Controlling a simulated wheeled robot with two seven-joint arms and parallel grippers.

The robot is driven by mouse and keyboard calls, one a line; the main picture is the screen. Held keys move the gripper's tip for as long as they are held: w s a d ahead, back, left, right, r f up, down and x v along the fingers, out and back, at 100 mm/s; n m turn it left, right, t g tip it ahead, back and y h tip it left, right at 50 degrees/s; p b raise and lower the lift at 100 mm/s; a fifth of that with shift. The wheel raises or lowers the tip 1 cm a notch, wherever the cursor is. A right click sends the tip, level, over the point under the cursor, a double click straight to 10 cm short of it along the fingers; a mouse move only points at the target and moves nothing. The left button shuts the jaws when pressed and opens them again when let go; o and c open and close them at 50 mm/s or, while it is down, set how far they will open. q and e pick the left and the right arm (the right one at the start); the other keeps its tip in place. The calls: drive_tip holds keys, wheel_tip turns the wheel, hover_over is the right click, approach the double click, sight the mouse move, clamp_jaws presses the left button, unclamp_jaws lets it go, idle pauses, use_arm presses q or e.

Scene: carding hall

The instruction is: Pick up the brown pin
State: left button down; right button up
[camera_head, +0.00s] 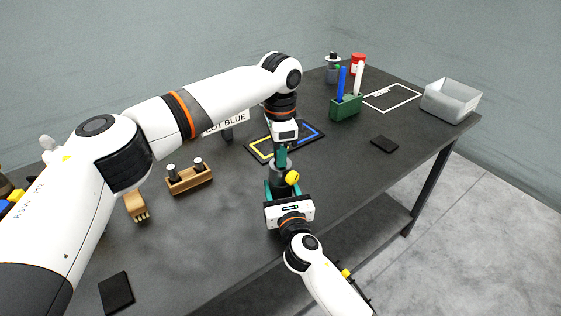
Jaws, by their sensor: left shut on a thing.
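My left gripper (282,154) points down over the middle of the table, at the near edge of the coloured frame mat. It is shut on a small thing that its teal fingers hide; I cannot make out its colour. My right gripper (283,187) comes from the front edge, its teal fingers on either side of a grey cylinder (279,167) with a yellow knob (292,177). I cannot tell whether they touch it. The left fingertips are just above this cylinder. A wooden block (190,179) at left holds two dark pins with pale tops. No brown pin shows clearly.
A green holder (345,107) with blue and white sticks, a red jar (358,64) and a grey bin (450,101) stand at the right. A wooden brush (136,206) and dark pads (116,292) lie on the table (225,230).

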use_arm(q)
drive_tip(key=shift+r, duration=0.15)
wheel_tip(320, 180, up, 10)
drive_tip(key=shift+f, duration=0.1)
idle(0.4)
use_arm(e)
drive_tip(key=o, duration=1.5)
drive_tip(key=shift+c, duration=0.2)
drive_tip(key=shift+s, duration=0.1)
